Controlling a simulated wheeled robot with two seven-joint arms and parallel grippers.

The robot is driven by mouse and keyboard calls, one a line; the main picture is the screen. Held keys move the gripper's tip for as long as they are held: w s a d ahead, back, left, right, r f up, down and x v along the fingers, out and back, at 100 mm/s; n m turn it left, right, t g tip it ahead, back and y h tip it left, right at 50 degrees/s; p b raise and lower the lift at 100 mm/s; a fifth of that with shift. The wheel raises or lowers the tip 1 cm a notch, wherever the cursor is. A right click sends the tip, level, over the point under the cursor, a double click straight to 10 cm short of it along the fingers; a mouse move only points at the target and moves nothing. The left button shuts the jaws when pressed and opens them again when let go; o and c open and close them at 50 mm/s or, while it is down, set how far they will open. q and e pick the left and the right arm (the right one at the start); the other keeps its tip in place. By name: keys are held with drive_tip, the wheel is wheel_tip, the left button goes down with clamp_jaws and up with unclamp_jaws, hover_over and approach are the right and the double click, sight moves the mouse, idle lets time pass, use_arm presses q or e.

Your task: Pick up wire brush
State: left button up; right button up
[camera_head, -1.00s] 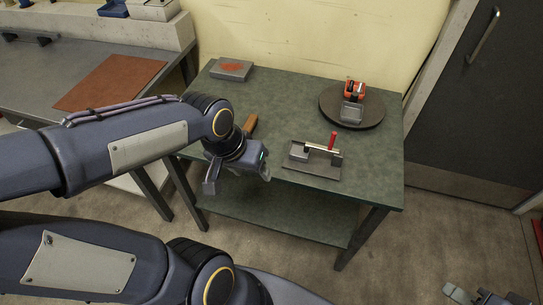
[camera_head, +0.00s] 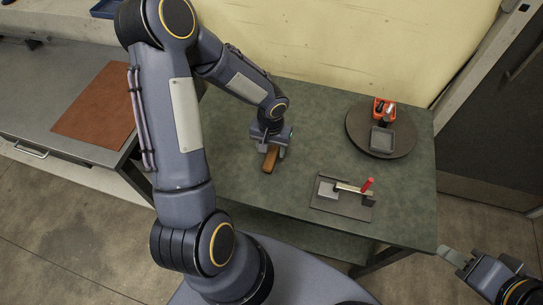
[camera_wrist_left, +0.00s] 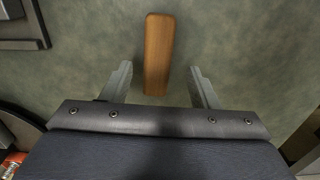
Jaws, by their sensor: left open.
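The wire brush shows as a brown wooden handle (camera_head: 270,159) on the green bench top. In the left wrist view its wooden back (camera_wrist_left: 158,52) stands lengthwise between the fingers, with clear gaps on both sides. Its bristles are hidden.
A grey fixture (camera_head: 343,207) with a red-handled part stands on the bench's right front. A dark round turntable (camera_head: 357,127) holds a red holder (camera_head: 383,107) and a grey tray (camera_head: 382,140). The bench top (camera_head: 310,125) between is clear. A second bench with a brown mat (camera_head: 97,105) stands left.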

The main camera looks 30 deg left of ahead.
sight(272, 155)
use_arm(q)
drive_tip(key=f, duration=0.3)
drive_tip(key=shift+s+d+f, duration=0.15)
drive_tip(key=shift+d+f, duration=0.1)
drive_tip(key=c, duration=1.1)
drive_tip(key=shift+o, duration=0.2)
drive_tip(key=shift+r, duration=0.1)
drive_tip(key=shift+r, duration=0.55)
drive_tip(key=s+d+r+b, duration=0.4)
drive_tip(key=s+d+r, duration=0.5)
drive_tip(key=s+r, duration=0.1)
drive_tip(key=shift+s+d+r, duration=0.15)
drive_tip(key=shift+d+r, duration=0.2)
drive_tip(key=shift+r, duration=0.55)
